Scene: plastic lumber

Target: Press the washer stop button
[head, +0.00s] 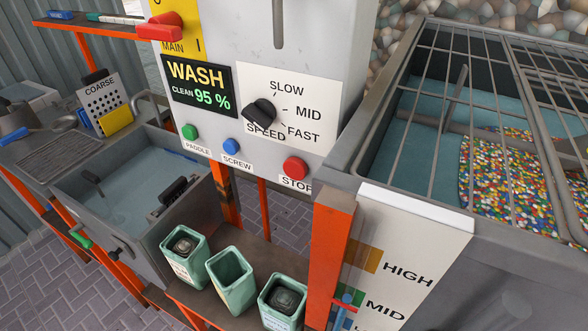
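The red stop button (295,168) is on the lower right of the grey control panel (232,30), above a label reading STOP. A blue SCREW button (232,147) and a green PADDLE button (190,132) are to its left. The black speed knob (262,112) is above, on a plate marked SLOW, MID and FAST. A display (198,85) reads WASH, CLEAN 95 %. Neither of my grippers shows in the head view.
A grated tank (350,165) with water and colourful pellets (505,185) stands at right. A sink basin (75,185) is at left. Several green bins (232,283) stand on a shelf below the panel. An orange post with a HIGH/MID gauge (410,250) is at lower right.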

